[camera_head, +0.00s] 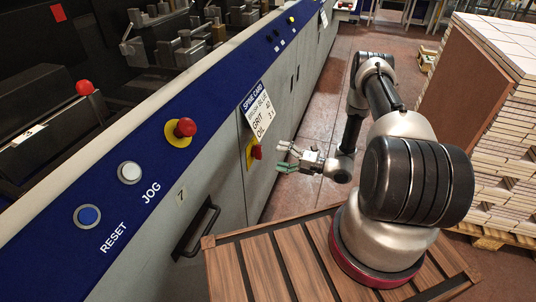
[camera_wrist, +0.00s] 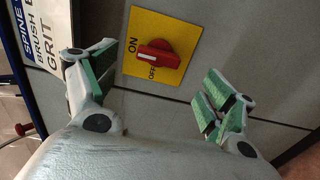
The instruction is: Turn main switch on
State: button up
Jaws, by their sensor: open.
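The main switch is a red rotary knob (camera_wrist: 158,54) on a yellow plate (camera_wrist: 186,30) marked ON and OFF. In the wrist view its white mark points to the left, between the two words. In the head view the red knob (camera_head: 255,151) sits on the side of the grey machine cabinet. My gripper (camera_head: 283,158) is in front of the switch and apart from it. In the wrist view my gripper (camera_wrist: 160,82) is open, its green-padded fingers spread either side below the knob, with nothing between them.
A blue panel holds a red emergency button (camera_head: 185,127), a white JOG button (camera_head: 130,172) and a blue RESET button (camera_head: 87,215). A black handle (camera_head: 196,230) sticks out of the cabinet. A sign card (camera_head: 258,113) hangs above the switch. Stacked paper (camera_head: 505,120) stands at right.

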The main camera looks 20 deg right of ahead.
jog(key=shift+v, duration=1.5)
